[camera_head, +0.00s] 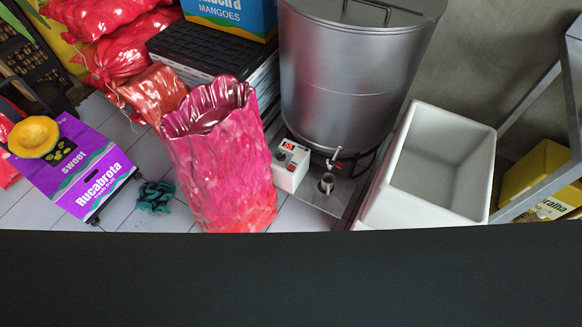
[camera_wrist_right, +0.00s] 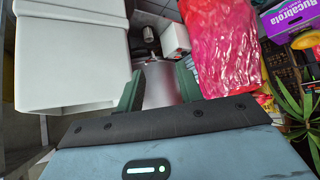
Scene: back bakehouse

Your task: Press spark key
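A small white control box (camera_head: 291,166) with a red display and a dark knob stands at the foot of a large steel pot (camera_head: 352,75). The spark key is too small to make out for certain. In the right wrist view the white box (camera_wrist_right: 175,38) shows beyond the fingers, its panel not readable. My right gripper (camera_wrist_right: 158,76) is open and empty, its two dark green fingers apart, with the steel pot (camera_wrist_right: 160,90) visible between them. My right gripper is outside the head view. My left gripper is in neither view.
A pink sack (camera_head: 222,160) stands just left of the box. A white basin (camera_head: 437,165) stands to its right. A small tap (camera_head: 335,160) sits beside the box. A purple carton (camera_head: 75,170) stands at left. A dark band covers the bottom of the head view.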

